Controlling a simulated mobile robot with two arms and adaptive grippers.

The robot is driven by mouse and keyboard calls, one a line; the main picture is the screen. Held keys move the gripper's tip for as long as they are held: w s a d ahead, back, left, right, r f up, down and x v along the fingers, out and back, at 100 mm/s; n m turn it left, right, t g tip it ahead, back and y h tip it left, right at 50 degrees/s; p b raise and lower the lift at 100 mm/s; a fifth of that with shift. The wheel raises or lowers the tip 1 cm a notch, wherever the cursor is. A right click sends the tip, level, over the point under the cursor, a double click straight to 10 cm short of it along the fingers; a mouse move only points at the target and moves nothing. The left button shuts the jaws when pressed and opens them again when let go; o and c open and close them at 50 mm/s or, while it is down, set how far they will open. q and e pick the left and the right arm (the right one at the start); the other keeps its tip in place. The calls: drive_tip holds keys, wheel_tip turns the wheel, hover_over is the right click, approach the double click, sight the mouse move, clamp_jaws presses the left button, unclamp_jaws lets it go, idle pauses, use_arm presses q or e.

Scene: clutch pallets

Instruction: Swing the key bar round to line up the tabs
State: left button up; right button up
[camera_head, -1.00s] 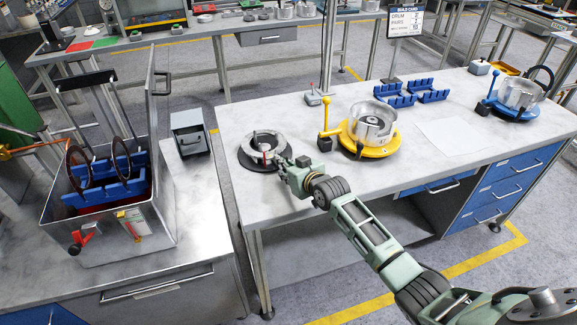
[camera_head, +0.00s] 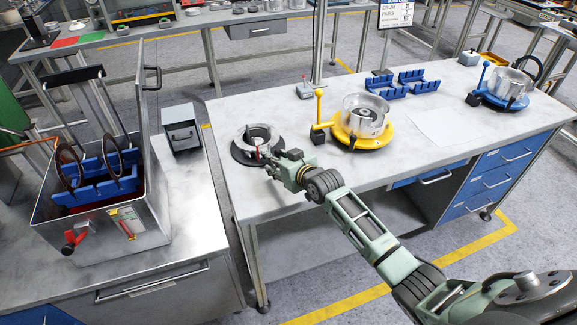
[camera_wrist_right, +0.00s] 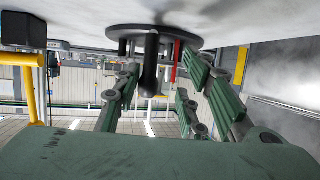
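A round fixture with a light metal ring on a black disc (camera_head: 237,155) sits at the left end of the right-hand bench. At its front edge are a small upright red piece (camera_head: 258,153) and dark parts, partly hidden by my gripper; I cannot tell the key bar's angle or the tabs there. My right gripper (camera_head: 269,163) is at the fixture's front right. In the right wrist view, the black disc (camera_wrist_right: 140,32) is at the top. A black post (camera_wrist_right: 151,66) shows between the spread fingers of my right gripper (camera_wrist_right: 158,88), with no finger visibly pressed on it. My left gripper is out of view.
A yellow-based fixture (camera_head: 375,137) with a metal drum stands right of the round fixture, its yellow lever upright. Blue blocks (camera_head: 388,91) and a blue-based fixture (camera_head: 497,99) stand farther right. A metal bin (camera_head: 150,225) is on the left bench. Bare benchtop lies between.

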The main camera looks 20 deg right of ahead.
drive_tip(key=v, duration=1.1)
drive_tip(key=shift+f, duration=0.15)
